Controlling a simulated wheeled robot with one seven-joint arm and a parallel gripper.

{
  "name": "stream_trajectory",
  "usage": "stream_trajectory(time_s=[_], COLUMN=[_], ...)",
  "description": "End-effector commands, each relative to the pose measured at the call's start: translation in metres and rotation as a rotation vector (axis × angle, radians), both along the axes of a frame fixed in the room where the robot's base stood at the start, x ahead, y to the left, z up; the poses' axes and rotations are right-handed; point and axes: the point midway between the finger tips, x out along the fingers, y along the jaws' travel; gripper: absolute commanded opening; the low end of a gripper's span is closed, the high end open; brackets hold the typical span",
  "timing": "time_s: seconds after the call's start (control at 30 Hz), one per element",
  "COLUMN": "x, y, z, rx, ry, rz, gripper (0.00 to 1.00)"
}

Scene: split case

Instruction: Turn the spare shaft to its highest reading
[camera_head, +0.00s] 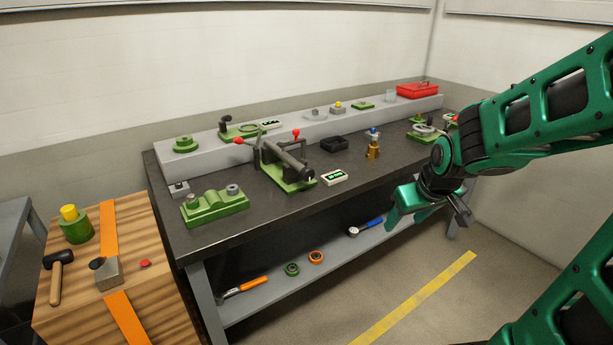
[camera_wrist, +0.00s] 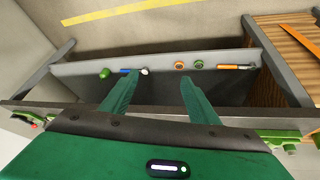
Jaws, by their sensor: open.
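A dark shaft (camera_head: 285,156) lies in a green-based fixture (camera_head: 290,180) at the middle of the bench, with red-knobbed levers on it. A small white readout (camera_head: 334,178) with green digits stands beside it; the digits are too small to read. Another readout (camera_head: 270,124) stands by a green device (camera_head: 238,131) on the bench's back side. I cannot tell which item is the spare shaft. My gripper (camera_head: 428,218) is open and empty, in front of the bench's right part, well apart from the fixture. Its spread fingers also show in the wrist view (camera_wrist: 158,85), over the lower shelf.
The dark bench (camera_head: 225,236) also holds a green block (camera_head: 216,208), a black tray (camera_head: 334,144) and a brass piece (camera_head: 373,152). A red box (camera_head: 417,90) sits on the raised back ledge. A wooden block (camera_head: 155,290) with a mallet (camera_head: 57,270) stands left. Floor in front is clear.

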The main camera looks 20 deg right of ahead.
Motion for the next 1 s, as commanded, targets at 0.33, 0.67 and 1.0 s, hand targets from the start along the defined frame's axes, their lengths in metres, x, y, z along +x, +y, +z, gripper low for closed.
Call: stream_trajectory(time_s=[0.33,0.67,1.0], x=[0.152,0.199,0.233], y=[0.094,0.137,0.146], z=[-0.002,0.016,0.004], rx=[-0.053,-0.06,-0.06], ry=[-0.465,-0.718,-0.734], rz=[0.373,0.439,0.44], gripper=[0.55,0.55,0.55])
